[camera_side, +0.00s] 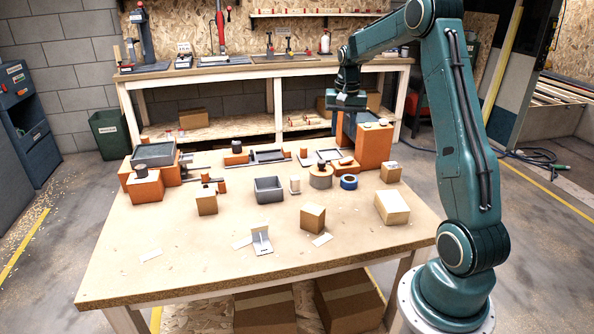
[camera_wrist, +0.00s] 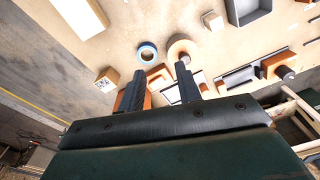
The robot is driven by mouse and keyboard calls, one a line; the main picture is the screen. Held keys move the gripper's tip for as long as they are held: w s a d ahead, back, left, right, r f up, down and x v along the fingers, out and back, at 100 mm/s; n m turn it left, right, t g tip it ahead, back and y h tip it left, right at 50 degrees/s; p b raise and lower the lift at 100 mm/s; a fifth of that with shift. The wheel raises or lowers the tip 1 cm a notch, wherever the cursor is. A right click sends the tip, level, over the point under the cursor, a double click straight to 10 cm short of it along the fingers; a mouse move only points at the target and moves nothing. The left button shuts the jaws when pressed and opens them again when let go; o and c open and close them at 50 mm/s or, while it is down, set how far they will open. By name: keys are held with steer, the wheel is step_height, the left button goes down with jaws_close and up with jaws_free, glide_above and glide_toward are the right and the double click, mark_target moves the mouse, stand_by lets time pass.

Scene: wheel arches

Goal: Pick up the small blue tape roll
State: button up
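The small blue tape roll (camera_side: 348,182) lies flat on the wooden table, toward its right side. In the wrist view the blue tape roll (camera_wrist: 147,52) is a ring ahead of the fingertips and slightly left of the gap between them. A larger tan roll (camera_side: 320,178) lies just left of it in the side view; it also shows in the wrist view (camera_wrist: 184,48). My gripper (camera_wrist: 157,72) has its two fingers spread, with nothing between them. In the side view my gripper (camera_side: 347,112) is high above the table's back right; its fingers are hard to make out there.
A small cardboard box (camera_side: 390,172) and a larger pale box (camera_side: 391,207) stand right of the blue roll. A grey bin (camera_side: 268,190) stands mid-table. The table's front left is mostly clear.

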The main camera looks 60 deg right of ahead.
steer(key=s+d+f+m, duration=0.2)
steer(key=d+f, duration=0.5)
steer(key=d, duration=0.1)
steer(key=shift+s+d+f+g+y, duration=0.25)
steer(key=shift+s+d+g+y, duration=0.05)
steer(key=shift+s+g, duration=0.1)
steer(key=shift+f, duration=0.1)
glide_above(356, 179)
steer(key=shift+w+a+f, duration=0.1)
steer(key=shift+f, duration=4.05)
steer(key=shift+f, duration=2.6)
jaws_close()
